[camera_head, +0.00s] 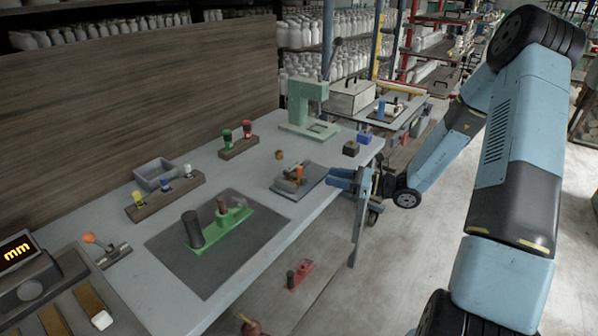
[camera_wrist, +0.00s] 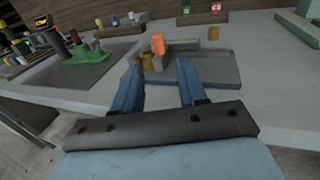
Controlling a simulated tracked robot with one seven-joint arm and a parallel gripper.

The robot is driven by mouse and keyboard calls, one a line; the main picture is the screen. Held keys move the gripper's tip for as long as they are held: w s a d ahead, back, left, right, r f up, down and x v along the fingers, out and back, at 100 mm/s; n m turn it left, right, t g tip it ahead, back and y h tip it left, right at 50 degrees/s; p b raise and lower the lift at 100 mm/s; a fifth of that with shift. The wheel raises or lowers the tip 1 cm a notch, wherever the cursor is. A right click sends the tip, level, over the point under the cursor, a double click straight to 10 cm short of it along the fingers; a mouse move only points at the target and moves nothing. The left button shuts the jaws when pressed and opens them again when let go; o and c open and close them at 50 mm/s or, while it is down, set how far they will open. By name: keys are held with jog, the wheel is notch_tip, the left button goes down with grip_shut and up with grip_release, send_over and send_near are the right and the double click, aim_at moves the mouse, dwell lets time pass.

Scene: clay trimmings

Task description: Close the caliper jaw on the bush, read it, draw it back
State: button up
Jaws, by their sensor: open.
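The caliper stands on a dark grey base plate (camera_head: 312,180), with an upright orange handle (camera_head: 299,171) on its moving part. In the wrist view the orange handle (camera_wrist: 158,45) rises just beyond my fingertips. A brass bush (camera_wrist: 147,61) stands beside the handle; whether the jaw touches it I cannot tell. My gripper (camera_head: 331,177) is open and empty at the table's front edge. In the wrist view its two blue fingers (camera_wrist: 160,76) point at the plate, apart from the handle. The display (camera_head: 16,252) at the far left shows "mm" in orange; no digits are visible.
Another brass piece (camera_head: 279,155) stands on the table behind the plate. A green fixture (camera_head: 222,232) on a dark mat lies to the left, and a green press (camera_head: 305,103) stands at the back. Dark blocks (camera_head: 351,148) sit near the right edge. Bare tabletop surrounds the plate.

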aim_at(300, 176)
jog(key=x, duration=1.1)
jog(key=shift+a, duration=0.35)
jog(key=shift+c, duration=0.3)
grip_shut()
